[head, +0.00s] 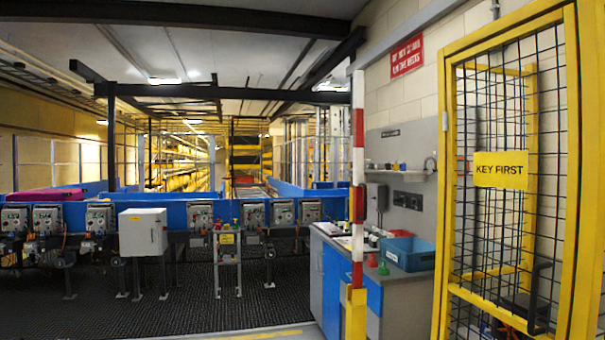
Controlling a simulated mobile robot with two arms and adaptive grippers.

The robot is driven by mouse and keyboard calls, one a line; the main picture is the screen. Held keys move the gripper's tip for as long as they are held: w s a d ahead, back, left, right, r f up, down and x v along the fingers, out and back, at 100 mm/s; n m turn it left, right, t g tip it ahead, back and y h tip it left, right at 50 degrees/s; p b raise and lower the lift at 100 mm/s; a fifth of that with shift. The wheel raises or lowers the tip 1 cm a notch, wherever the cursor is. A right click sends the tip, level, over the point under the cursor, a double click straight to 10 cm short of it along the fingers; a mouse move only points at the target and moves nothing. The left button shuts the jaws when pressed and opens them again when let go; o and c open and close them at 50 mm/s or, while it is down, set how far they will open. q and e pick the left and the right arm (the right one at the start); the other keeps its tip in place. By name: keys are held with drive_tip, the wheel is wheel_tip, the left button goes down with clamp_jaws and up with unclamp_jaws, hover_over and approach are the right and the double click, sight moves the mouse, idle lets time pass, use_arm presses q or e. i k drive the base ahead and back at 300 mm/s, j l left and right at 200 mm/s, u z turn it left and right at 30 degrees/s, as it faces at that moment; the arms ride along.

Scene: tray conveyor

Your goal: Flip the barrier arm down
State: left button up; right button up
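The barrier arm (358,133) is a red-and-white striped pole in the middle right of the head view. It stands upright, with its upper end near the ceiling beam. A dark handle-like piece (357,204) sits partway up it. Its lower end meets a yellow post (355,315) at the bottom of the picture. Neither of my grippers shows in the head view.
A blue-fronted counter (405,278) with a blue bin (408,253) stands behind the barrier. A yellow mesh gate (567,150) with a "KEY FIRST" sign (501,170) fills the right side. A blue conveyor (180,210) with grey boxes runs at left.

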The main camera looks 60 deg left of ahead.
sight(360, 189)
drive_tip(key=u, duration=1.6)
